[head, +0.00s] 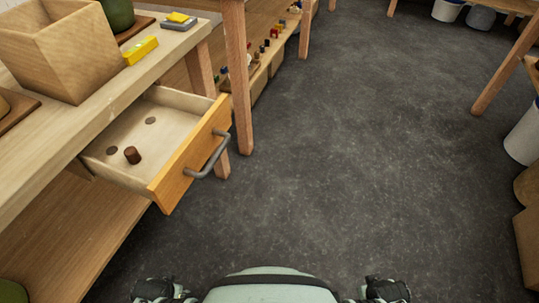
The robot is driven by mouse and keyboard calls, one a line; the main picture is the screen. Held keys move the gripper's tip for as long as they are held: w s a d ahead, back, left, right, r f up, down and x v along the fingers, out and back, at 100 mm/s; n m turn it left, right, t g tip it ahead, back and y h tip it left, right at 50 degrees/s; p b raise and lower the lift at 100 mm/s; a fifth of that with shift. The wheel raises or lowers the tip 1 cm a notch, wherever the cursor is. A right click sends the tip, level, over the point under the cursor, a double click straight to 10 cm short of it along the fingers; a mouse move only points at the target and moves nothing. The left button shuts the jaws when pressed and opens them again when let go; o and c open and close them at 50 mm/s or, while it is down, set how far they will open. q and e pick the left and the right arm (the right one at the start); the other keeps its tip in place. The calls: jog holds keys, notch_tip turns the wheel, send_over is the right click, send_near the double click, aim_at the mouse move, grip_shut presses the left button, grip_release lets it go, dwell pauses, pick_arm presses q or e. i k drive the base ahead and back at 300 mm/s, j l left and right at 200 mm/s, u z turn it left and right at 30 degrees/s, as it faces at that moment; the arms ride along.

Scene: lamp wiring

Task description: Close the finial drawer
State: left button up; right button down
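The finial drawer (195,160) stands pulled out from the wooden bench on the left. It has an orange-yellow front and a grey bar handle (208,157) facing the open floor. Inside the pale drawer box lie a small brown cylinder (132,155) and two flat dark discs, one (150,120) towards the back and one (112,150) near the left wall. Dark parts at the bottom edge look like my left gripper (156,289) and my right gripper (387,290). Both are well apart from the drawer and cut off by the frame; their fingers cannot be made out.
The bench top (110,90) carries a wooden box (75,45), a yellow block (140,50) and a green pot (118,14). A wooden leg (237,80) stands just beyond the drawer. The grey floor (340,160) in the middle is clear. White bins stand at right.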

aim_at(174, 133)
jog(key=k+l, duration=0.1)
jog(key=l, duration=0.25)
jog(key=k+l, duration=0.15)
jog(key=l, duration=0.15)
jog(key=k+l, duration=0.1)
jog(key=l, duration=0.25)
jog(key=k+l, duration=0.1)
jog(key=l, duration=0.25)
jog(key=k+l+z, duration=0.1)
jog(key=l, duration=0.2)
